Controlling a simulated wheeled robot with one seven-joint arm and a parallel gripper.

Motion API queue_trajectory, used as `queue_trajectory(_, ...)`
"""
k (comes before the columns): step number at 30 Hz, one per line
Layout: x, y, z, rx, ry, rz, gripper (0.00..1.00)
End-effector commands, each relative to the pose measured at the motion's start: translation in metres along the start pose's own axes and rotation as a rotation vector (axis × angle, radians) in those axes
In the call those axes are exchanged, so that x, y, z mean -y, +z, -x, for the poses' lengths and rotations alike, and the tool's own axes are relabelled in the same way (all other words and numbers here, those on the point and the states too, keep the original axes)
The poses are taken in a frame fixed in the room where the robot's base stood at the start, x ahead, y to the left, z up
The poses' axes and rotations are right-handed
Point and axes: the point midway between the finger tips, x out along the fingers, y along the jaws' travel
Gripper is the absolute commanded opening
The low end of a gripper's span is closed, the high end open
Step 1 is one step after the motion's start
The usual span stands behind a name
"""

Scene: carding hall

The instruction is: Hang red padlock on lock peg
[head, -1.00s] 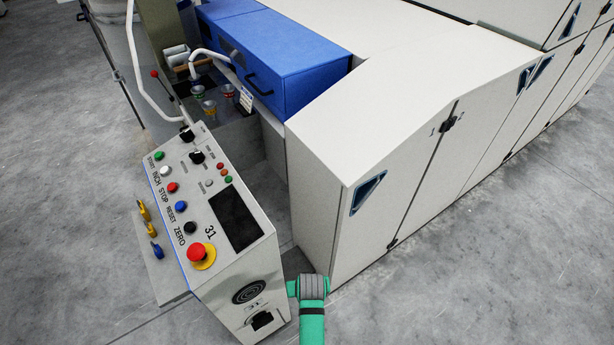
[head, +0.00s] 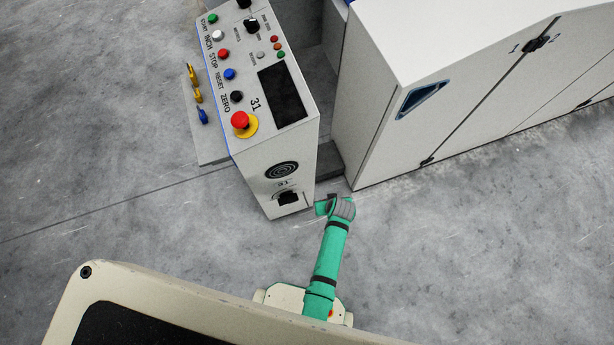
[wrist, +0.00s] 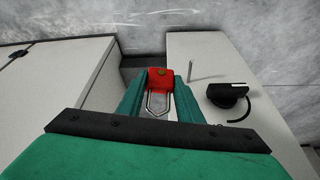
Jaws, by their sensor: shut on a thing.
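The red padlock (wrist: 158,78) is between the two green fingers of my gripper (wrist: 158,92) in the wrist view. My gripper is shut on its body, and its open-looking metal shackle loop (wrist: 157,104) lies toward the camera. A thin grey peg (wrist: 191,72) sticks out from the control cabinet's end face, just right of the fingers and apart from the padlock. In the head view my gripper (head: 323,206) is by the cabinet's lower right corner; the padlock and peg cannot be made out there.
The control cabinet (head: 300,148) carries buttons and a black rotary switch (head: 288,198), which also shows right of the peg in the wrist view (wrist: 228,95). A white machine housing (head: 375,140) stands close on the right. Yellow and blue items (head: 197,95) hang at the cabinet's left. Floor in front is clear.

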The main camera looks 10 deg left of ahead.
Motion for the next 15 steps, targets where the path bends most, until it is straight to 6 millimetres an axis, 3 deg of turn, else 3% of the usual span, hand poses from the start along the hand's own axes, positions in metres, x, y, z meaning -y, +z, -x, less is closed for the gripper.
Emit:
queue_trajectory(1, 0.005, 0.024, -0.013, 0.005, -0.014, 0.022, 0.08)
queue_trajectory(6, 0.02, 0.09, -0.048, -0.004, -0.043, 0.104, 0.08)
queue_trajectory(12, 0.032, 0.149, -0.069, -0.01, -0.047, 0.164, 0.08)
queue_trajectory(15, 0.035, 0.165, -0.074, -0.011, -0.045, 0.179, 0.08)
